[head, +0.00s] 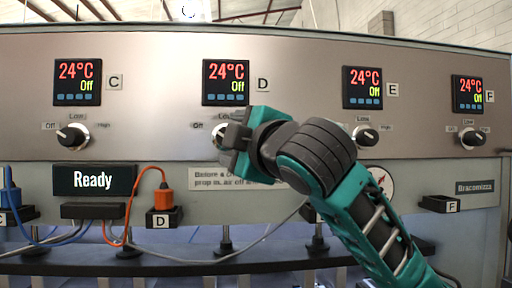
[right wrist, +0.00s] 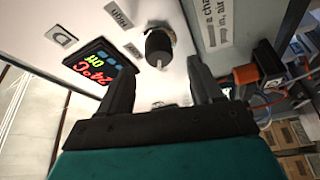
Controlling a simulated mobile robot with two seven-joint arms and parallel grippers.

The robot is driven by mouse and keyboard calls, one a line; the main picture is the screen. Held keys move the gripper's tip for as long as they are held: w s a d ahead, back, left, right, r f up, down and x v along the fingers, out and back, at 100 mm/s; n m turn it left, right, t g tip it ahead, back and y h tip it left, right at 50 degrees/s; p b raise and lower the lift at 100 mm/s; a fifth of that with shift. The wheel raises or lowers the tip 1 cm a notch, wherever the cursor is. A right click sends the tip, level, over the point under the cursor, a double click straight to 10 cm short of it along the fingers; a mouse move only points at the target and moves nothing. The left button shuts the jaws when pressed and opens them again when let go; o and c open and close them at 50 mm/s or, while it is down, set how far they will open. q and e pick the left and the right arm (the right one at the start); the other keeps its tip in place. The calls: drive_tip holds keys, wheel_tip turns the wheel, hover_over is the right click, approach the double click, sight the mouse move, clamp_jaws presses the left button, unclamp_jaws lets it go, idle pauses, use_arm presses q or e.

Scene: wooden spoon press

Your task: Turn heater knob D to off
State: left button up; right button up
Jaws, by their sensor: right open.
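Heater knob D (right wrist: 159,44) is a black knob whose white pointer mark points toward the small label on its lower side in the right wrist view. In the head view it is mostly hidden behind my right gripper (head: 232,143). The display for D (head: 226,82) reads 24°C and Off; it also shows in the right wrist view (right wrist: 103,72). In the right wrist view my right gripper (right wrist: 161,62) is open, with its two fingers apart on either side below the knob and nothing between them. My left gripper is not in view.
Knobs C (head: 73,137), E (head: 365,136) and F (head: 472,137) sit on the same panel under their displays. An orange plug (head: 163,199) and a blue plug (head: 10,197) with cables are below. A dark rail runs along the bottom.

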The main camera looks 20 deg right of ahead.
drive_tip(key=s+f, duration=0.1)
drive_tip(key=s, duration=0.8)
drive_tip(key=shift+d+b, duration=0.4)
drive_tip(key=shift+d, duration=0.05)
drive_tip(key=w+f+m+g, duration=0.3)
drive_tip(key=f+m+g, duration=0.4)
drive_tip(key=f, duration=2.3)
drive_tip(key=s+d+f+m+g+h, duration=0.15)
drive_tip(key=s+f+m+g, duration=0.25)
drive_tip(key=s+f, duration=0.8)
drive_tip(key=s+d+f+m+g, duration=0.2)
drive_tip(key=s+f+m+g, duration=0.15)
drive_tip(key=s+f, duration=0.85)
drive_tip(key=w+a+f+t+y, duration=0.1)
drive_tip(key=w+a+f+t, duration=0.2)
drive_tip(key=w+f+t, duration=0.3)
drive_tip(key=w+f+n, duration=0.1)
drive_tip(key=w+f, duration=0.3)
drive_tip(key=f, duration=0.1)
drive_tip(key=shift+w, duration=0.15)
